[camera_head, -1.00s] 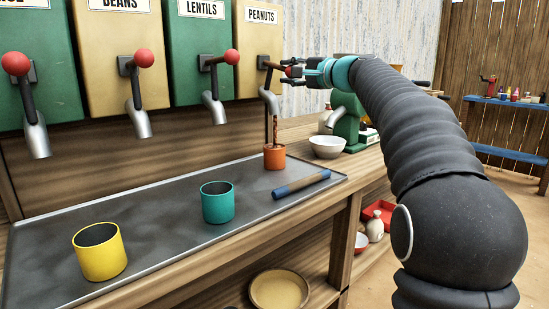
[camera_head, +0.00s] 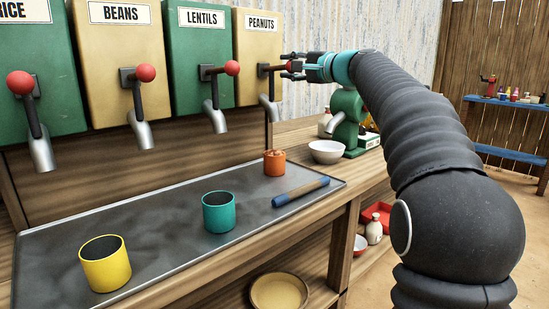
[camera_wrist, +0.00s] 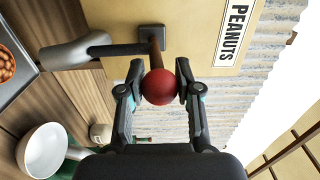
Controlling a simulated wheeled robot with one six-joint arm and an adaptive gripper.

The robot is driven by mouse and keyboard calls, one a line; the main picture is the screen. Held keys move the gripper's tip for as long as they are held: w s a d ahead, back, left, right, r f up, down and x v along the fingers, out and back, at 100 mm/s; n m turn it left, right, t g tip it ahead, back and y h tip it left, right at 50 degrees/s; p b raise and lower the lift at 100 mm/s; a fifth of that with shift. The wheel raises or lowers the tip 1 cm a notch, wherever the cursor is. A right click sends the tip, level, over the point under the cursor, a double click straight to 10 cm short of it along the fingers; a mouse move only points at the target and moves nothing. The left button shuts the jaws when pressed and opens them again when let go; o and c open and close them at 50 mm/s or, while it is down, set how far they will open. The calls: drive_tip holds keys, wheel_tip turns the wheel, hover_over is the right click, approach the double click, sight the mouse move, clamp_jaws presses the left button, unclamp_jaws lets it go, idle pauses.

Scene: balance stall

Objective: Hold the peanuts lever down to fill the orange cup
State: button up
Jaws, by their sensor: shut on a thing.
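The peanuts dispenser (camera_head: 258,80) is cream with a PEANUTS label and stands last on the right of the row. Its lever, with a red knob (camera_wrist: 159,88), sticks out roughly level. My gripper (camera_head: 289,66) is shut around that knob, one finger on each side in the wrist view. The orange cup (camera_head: 274,167) stands upright on the tray below the peanuts spout (camera_head: 270,112), heaped with peanuts at its rim. Part of the cup with peanuts (camera_wrist: 6,66) shows at the wrist view's left edge. No stream falls from the spout.
A teal cup (camera_head: 218,213) and a yellow cup (camera_head: 104,268) stand on the grey tray (camera_head: 165,236). A blue-ended wooden rod (camera_head: 300,192) lies right of them. A white bowl (camera_head: 326,152) and a green machine (camera_head: 346,125) stand right of the tray.

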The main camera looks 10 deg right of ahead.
drive_tip(key=o, duration=0.7)
drive_tip(key=shift+o, duration=0.2)
drive_tip(key=b+v, duration=0.3)
drive_tip(key=v, duration=0.5)
drive_tip(key=shift+b, duration=0.35)
drive_tip(key=s+a+f+n+g+h, duration=0.2)
drive_tip(key=s+a+f+g+h, duration=0.1)
drive_tip(key=s+f, duration=0.7)
drive_tip(key=s+a+f+n+g+h, duration=0.25)
drive_tip(key=s+f, duration=0.55)
drive_tip(key=f, duration=0.4)
drive_tip(key=s+d+f+n+g+h, duration=0.1)
drive_tip(key=s+d+f+n+h, duration=0.1)
drive_tip(key=s+f, duration=0.8)
drive_tip(key=s+d+f+n+g+h, duration=0.2)
drive_tip(key=s+f+n+h, duration=0.1)
drive_tip(key=s+f, duration=0.7)
drive_tip(key=shift+s+f+n, duration=0.15)
drive_tip(key=shift+f+n, duration=0.5)
drive_tip(key=shift+f, duration=0.25)
